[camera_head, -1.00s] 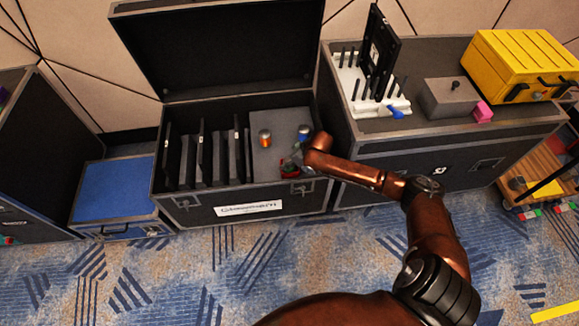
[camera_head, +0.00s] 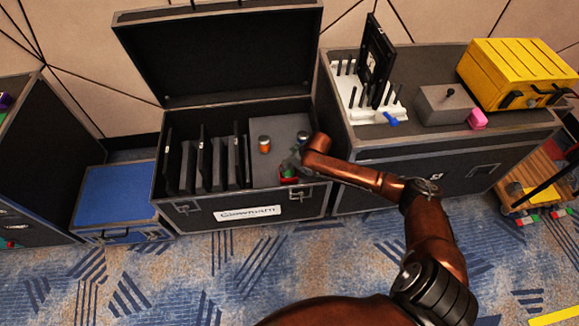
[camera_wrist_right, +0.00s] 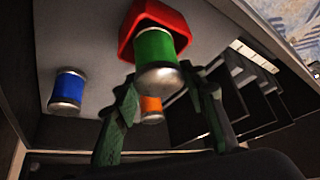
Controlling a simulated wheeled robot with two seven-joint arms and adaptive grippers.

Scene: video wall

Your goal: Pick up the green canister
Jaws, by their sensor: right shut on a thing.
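The green canister (camera_wrist_right: 155,55) has silver ends and sits at the red holder (camera_wrist_right: 180,22) in the right wrist view; I cannot tell whether it is clear of the holder. My right gripper (camera_wrist_right: 164,84) has a finger on either side of the canister's lower end and is shut on it. In the head view, my right gripper (camera_head: 291,163) is over the grey panel in the open case, and the red holder (camera_head: 289,180) shows just below it. The canister is mostly hidden there. My left gripper is not in view.
An orange canister (camera_head: 264,144) and a blue canister (camera_wrist_right: 68,92) stand on the grey panel nearby. Black upright panels (camera_head: 205,155) fill the case's left side. The raised lid (camera_head: 220,55) is behind. A second case (camera_head: 440,145) stands close on the right.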

